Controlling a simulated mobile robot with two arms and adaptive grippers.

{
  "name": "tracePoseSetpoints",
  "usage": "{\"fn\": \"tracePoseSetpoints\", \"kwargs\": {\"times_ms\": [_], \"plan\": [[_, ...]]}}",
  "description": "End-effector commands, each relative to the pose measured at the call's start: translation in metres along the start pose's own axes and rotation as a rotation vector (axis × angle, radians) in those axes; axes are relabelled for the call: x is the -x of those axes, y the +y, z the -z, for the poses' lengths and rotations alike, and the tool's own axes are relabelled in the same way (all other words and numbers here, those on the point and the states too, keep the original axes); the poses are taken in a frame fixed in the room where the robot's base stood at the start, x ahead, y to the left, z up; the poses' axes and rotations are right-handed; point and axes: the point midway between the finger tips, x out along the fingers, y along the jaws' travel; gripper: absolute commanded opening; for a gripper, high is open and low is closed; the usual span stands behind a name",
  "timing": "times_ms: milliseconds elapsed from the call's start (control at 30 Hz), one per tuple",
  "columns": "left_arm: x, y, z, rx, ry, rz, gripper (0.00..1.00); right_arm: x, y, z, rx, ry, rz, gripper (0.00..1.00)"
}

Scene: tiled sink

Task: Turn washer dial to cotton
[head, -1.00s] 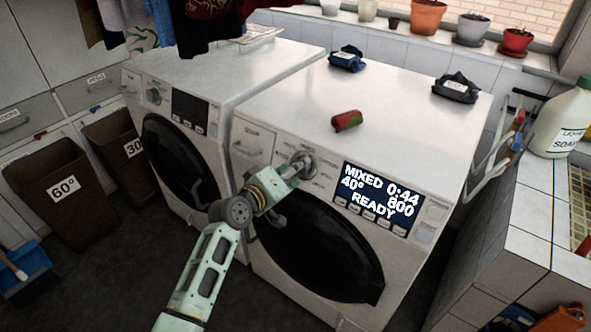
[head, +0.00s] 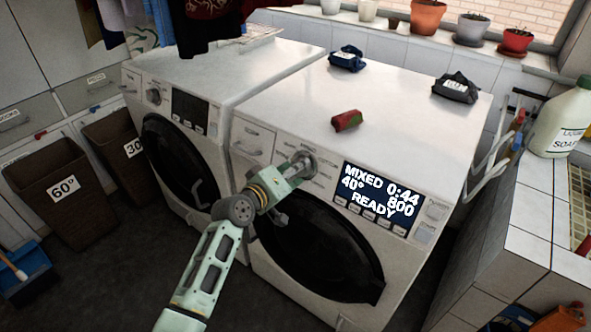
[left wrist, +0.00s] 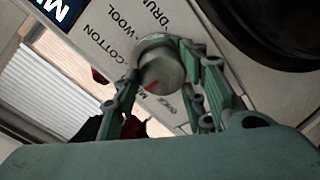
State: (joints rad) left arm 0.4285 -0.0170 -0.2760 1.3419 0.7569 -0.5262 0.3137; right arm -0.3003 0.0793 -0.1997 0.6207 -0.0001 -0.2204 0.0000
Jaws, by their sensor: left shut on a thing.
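The right washer (head: 262,113) has a round grey dial (head: 308,164) left of its display (head: 378,199). The display reads MIXED, 40°, 0:44, 800 and READY. My left gripper (head: 300,167) reaches the dial from the front left. In the left wrist view, the fingers of my left gripper (left wrist: 166,76) are on either side of the dial (left wrist: 164,64), shut on it. The dial's red mark points down and left, near a partly hidden label. The COTTON label (left wrist: 131,57) is printed farther up. My right gripper is in neither view.
A second washer (head: 215,75) stands to the left. Laundry baskets (head: 50,190) stand at left; a soap bottle (head: 564,122) is on the tiled counter at right.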

Motion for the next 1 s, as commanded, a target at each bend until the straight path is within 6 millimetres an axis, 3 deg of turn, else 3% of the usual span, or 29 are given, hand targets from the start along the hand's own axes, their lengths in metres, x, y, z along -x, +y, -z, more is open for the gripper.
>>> {"fn": "tracePoseSetpoints", "kwargs": {"times_ms": [667, 1000], "plan": [[0.000, 0.004, 0.004, -0.040, 0.006, -0.012, 0.13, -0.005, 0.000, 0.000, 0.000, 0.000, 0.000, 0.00], [-0.001, 0.003, 0.003, -0.215, -0.002, -0.028, 0.13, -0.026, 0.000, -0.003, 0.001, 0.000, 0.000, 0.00]]}}
